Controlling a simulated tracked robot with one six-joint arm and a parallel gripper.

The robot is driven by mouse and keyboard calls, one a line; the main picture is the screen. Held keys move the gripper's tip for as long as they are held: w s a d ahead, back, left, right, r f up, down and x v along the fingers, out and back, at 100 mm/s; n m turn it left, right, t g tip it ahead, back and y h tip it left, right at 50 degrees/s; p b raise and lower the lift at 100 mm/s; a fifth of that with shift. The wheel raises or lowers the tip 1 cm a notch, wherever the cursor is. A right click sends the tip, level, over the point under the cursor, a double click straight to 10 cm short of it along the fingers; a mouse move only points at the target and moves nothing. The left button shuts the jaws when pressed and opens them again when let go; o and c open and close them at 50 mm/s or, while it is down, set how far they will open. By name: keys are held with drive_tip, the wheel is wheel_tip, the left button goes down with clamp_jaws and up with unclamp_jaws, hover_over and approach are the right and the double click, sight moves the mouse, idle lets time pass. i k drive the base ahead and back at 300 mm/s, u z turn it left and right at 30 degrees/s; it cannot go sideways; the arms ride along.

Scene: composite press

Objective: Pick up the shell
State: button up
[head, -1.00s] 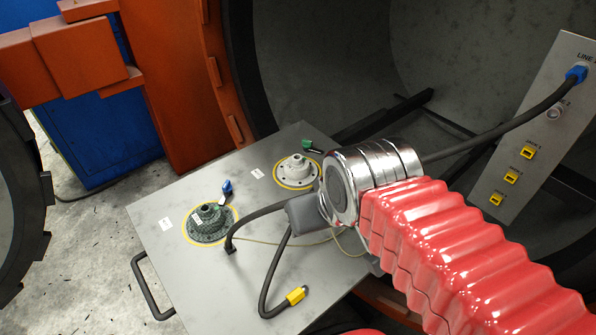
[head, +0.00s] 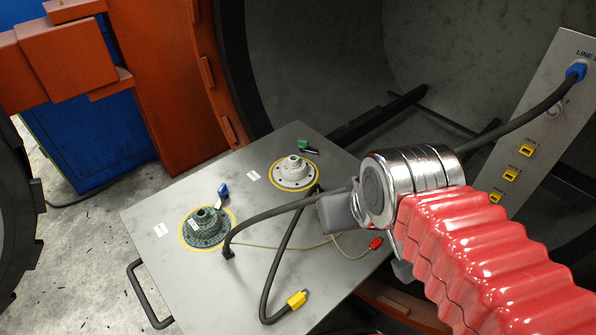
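Two flanged, stepped round parts stand on the grey table: a dark green-grey one (head: 205,229) at left and a pale whitish one (head: 294,172) further back. Each sits inside a yellow ring. I cannot tell for sure which of them is the shell. The end of my arm, with a chrome wrist and red ribbed sleeve, is over the table's right side, apart from both parts in the picture. A grey block at my gripper (head: 339,212) shows left of the wrist. The fingers are hidden or cannot be made out.
A black cable arches over the table (head: 190,281) to a blue plug (head: 576,71) on the panel (head: 540,130). A yellow-ended cable (head: 297,299) and a red connector (head: 376,243) lie on the table. Small blue (head: 223,190) and green (head: 302,145) fittings stand beside the parts.

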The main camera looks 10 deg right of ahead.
sight(293, 171)
drive_tip(key=u, duration=2.35)
drive_tip(key=k, duration=0.7)
drive_tip(key=z, duration=0.35)
